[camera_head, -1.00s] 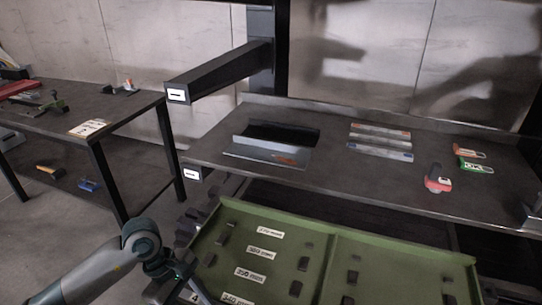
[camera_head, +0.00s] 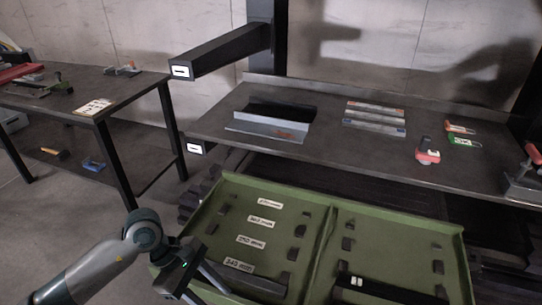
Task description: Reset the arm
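My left arm comes in from the lower left, and its gripper (camera_head: 205,284) hangs over the left edge of the green tray (camera_head: 325,243). Two light fingers seem to point down to the right, cut by the bottom edge, so I cannot tell how far apart they are. My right gripper is not in view. The green tray has two compartments, with labels (camera_head: 250,241) and several dark holders in the left one. A dark bar (camera_head: 390,288) lies across the right compartment.
A dark workbench (camera_head: 220,126) behind the tray carries a grey angled metal piece (camera_head: 270,132), several flat bars (camera_head: 375,119), a red tool (camera_head: 427,152) and a red-handled clamp (camera_head: 532,153). A second table (camera_head: 125,92) stands at left. A black beam (camera_head: 220,55) juts out above the workbench.

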